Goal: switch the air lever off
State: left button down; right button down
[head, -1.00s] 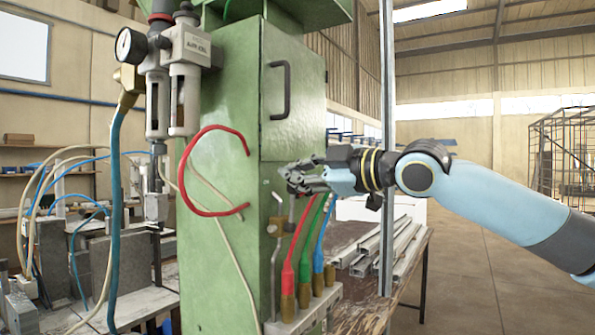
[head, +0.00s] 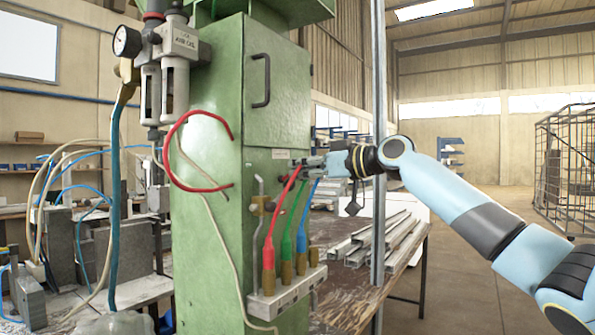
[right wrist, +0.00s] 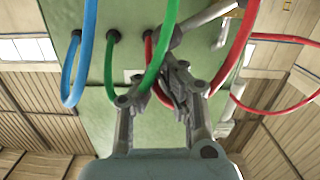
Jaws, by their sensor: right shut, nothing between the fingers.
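The brass valve (head: 262,207) with thin grey metal rods sits on the front of the green column (head: 207,255), above the hose block. A grey rod, seemingly the air lever (right wrist: 203,17), runs from brass at the top right to just beyond my fingertips in the right wrist view. My right gripper (head: 300,165) is shut and empty, close to the column face near the hose tops. In the right wrist view its fingertips (right wrist: 176,88) lie together between the green and red hoses. Contact with the rod cannot be told. My left gripper is out of view.
Red (head: 272,225), green (head: 289,222) and blue (head: 306,208) hoses rise from the manifold block (head: 285,292), close to my right gripper. A red loop hose (head: 172,150) hangs left. Metal profiles (head: 375,240) lie on the table at right. An air filter unit (head: 175,85) hangs upper left.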

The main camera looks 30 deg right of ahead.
jog(key=shift+w+d+f+m+y+b, duration=0.1)
jog(key=shift+w+d+f+m+b, duration=0.1)
jog(key=shift+d+f+m+b, duration=0.45)
jog(key=shift+w+d+f+m+y+b, duration=0.1)
jog(key=shift+w+d+f+m+b, duration=0.15)
jog(key=shift+f+m+b, duration=0.55)
jog(key=shift+w+d+f+m+y+b, duration=0.15)
jog(key=shift+d+f+m+b, duration=0.3)
jog(key=shift+f+m, duration=0.6)
jog(key=shift+r, duration=0.2)
